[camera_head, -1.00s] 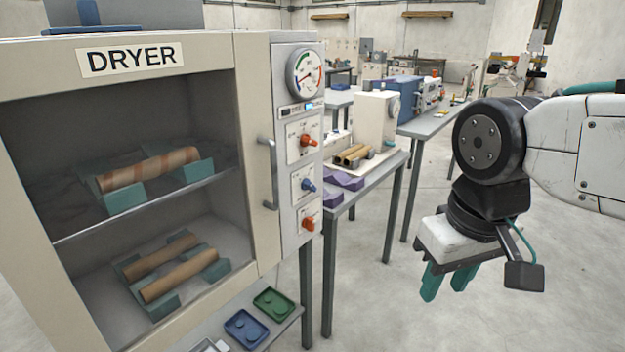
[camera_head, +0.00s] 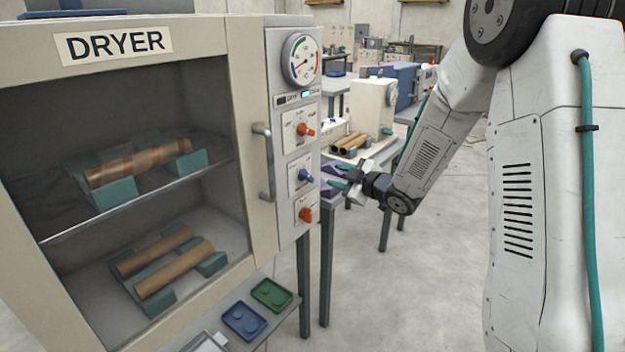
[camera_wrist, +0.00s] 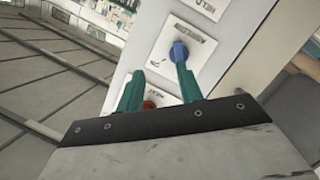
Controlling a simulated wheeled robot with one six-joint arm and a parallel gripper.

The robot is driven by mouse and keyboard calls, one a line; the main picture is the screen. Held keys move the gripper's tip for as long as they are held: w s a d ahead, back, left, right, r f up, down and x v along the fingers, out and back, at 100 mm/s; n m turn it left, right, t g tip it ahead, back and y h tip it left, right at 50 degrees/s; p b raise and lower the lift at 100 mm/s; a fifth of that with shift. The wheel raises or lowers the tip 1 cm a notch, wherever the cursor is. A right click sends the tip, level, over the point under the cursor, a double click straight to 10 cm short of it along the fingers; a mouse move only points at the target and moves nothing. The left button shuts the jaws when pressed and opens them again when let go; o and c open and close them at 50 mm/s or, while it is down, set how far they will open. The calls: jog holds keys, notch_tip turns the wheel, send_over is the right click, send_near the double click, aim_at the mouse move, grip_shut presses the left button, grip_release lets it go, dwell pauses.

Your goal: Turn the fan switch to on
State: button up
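The dryer's control panel (camera_head: 292,150) carries an orange upper knob (camera_head: 305,129), a blue middle knob (camera_head: 305,175) and an orange lower knob (camera_head: 306,214). Their labels are too small or blurred to tell which one is the fan switch. My gripper (camera_head: 333,176) is just right of the blue knob, fingers pointing at the panel. In the wrist view my gripper (camera_wrist: 160,67) is open and empty, its teal fingers apart. The blue knob (camera_wrist: 179,50) shows at the tip of the right finger; I cannot tell if they touch. An orange knob (camera_wrist: 150,104) shows partly between the fingers.
The dryer door handle (camera_head: 266,160) sticks out left of the panel. A round gauge (camera_head: 302,60) is above the knobs. A table with brown tubes (camera_head: 350,143) and purple holders stands behind my gripper. Green (camera_head: 271,294) and blue (camera_head: 243,321) trays lie below the dryer.

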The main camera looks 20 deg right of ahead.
aim_at(311, 178)
jog(key=w+a+f+y, duration=0.1)
jog(key=w+a, duration=0.1)
jog(key=w+a+f+n+y, duration=0.1)
jog(key=a, duration=0.1)
jog(key=w+a+n+y, duration=0.1)
jog(key=w+a+y, duration=0.1)
jog(key=shift+w+f, duration=0.35)
jog(key=shift+f, duration=0.05)
grip_shut()
